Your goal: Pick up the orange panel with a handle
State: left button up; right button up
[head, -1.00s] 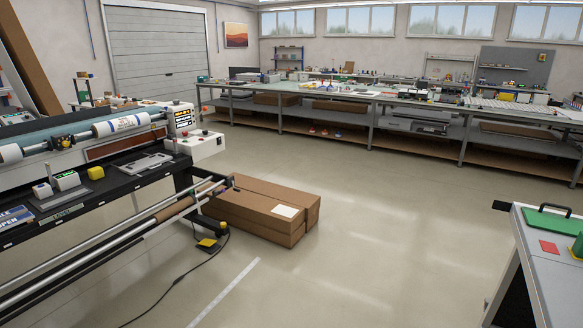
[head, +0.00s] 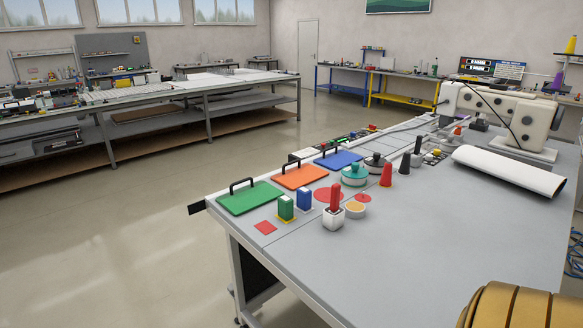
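The orange panel (head: 305,178) lies flat on the grey worktable, with a black arched handle (head: 291,164) standing up from it. It sits between a green panel (head: 237,199) to its left and a blue panel (head: 345,158) to its right, both with similar black handles. Neither of my grippers shows in the head view.
A white roll (head: 509,171) and a sewing machine (head: 500,112) are farther right. Open floor (head: 110,240) lies left.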

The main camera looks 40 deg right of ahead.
aim_at(304, 175)
jog(key=i+z, duration=0.4)
jog(key=i+j+z, duration=0.1)
jog(key=i+z, duration=0.25)
jog(key=i+j+z, duration=0.2)
jog(key=z, duration=0.2)
jog(key=i, duration=0.1)
